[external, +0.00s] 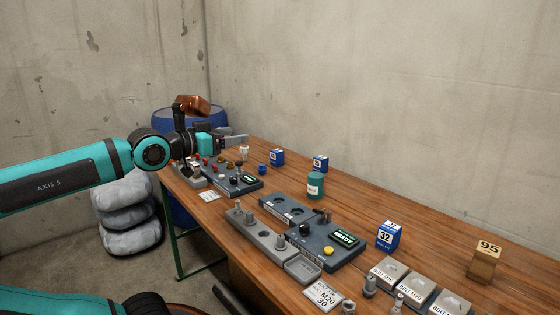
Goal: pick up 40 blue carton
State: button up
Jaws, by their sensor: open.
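Three blue cartons with white labels stand on the wooden table. The nearest blue carton (388,237) reads 32. Two smaller-looking ones stand farther back: one blue carton (277,158) near the far end and another blue carton (320,164) to its right. Their numbers are too small to read, so I cannot tell which is 40. My gripper (238,140) is open over the far left part of the table, pointing right. It is left of the farthest carton and apart from it. Nothing shows between its fingers.
A teal canister (315,186) stands in front of the two far cartons. A brown 95 carton (484,263) stands right.

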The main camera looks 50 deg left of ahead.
jog(key=shift+o, duration=0.4)
jog(key=w+a+r+g+y, duration=0.1)
jog(key=w+a+r+g, duration=0.1)
jog(key=w, duration=0.4)
jog(key=w+a+r+g, duration=0.2)
jog(key=w+a+r, duration=0.1)
jog(key=w, duration=0.4)
jog(key=g+h, duration=0.1)
jog(key=g, duration=1.2)
send_over(277, 151)
notch_tip(277, 151, down, 17)
jog(key=f, duration=1.1)
jog(key=shift+w+a+f, duration=0.15)
jog(key=shift+w+a, duration=0.05)
jog(key=shift+a, duration=0.2)
jog(key=shift+d+f, duration=0.2)
jog(key=shift+f, duration=2.5)
